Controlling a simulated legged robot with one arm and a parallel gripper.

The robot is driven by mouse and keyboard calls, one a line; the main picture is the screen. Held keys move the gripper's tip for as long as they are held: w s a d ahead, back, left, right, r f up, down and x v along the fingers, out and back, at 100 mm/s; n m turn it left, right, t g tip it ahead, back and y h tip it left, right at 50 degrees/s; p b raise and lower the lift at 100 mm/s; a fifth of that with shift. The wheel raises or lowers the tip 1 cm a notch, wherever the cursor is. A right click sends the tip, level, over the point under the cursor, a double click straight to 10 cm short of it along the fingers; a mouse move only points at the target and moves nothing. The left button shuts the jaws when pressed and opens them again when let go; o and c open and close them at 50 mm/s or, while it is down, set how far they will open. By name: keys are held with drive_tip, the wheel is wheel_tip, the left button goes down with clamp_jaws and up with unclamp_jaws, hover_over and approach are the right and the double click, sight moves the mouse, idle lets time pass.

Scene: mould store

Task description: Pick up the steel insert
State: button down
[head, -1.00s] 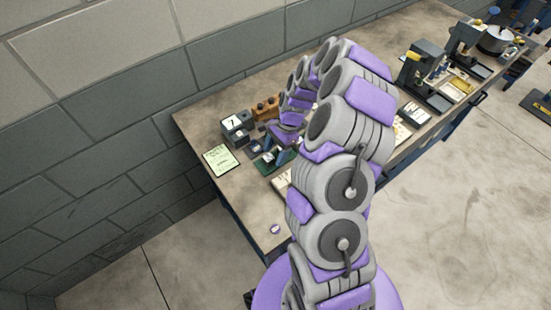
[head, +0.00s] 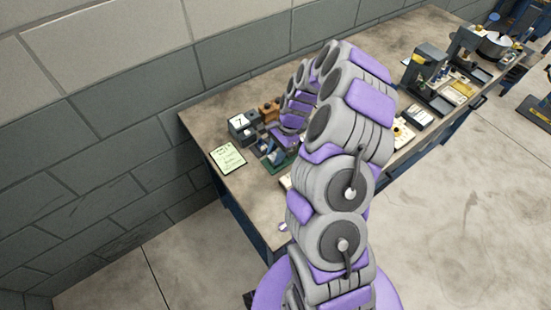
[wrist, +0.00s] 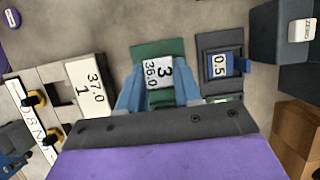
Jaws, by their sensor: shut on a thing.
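A pale steel insert (wrist: 159,73), marked "3" and "36.0", sits between the two blue-grey fingers of my gripper (wrist: 159,92) in the wrist view. My gripper is shut on it. A green plate (wrist: 158,46) lies beneath and beyond it; I cannot tell whether the insert still touches it. A similar pale block (wrist: 90,87), marked "37.0" and "1", lies to the left, apart from the fingers. In the head view my gripper (head: 284,140) is low over the bench's near left end, and my arm hides the insert.
Close right of the fingers is a dark holder (wrist: 221,45) with a "0.5" piece. A dark box (wrist: 283,38) and a brown block (wrist: 297,128) stand farther right. In the head view a green note (head: 228,157) lies on the bench (head: 205,107), with machines (head: 428,72) farther along.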

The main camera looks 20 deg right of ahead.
drive_tip(key=shift+d, duration=0.2)
drive_tip(key=shift+d+r, duration=0.1)
wheel_tip(320, 180, up, 13)
drive_tip(key=p, duration=0.4)
idle(0.4)
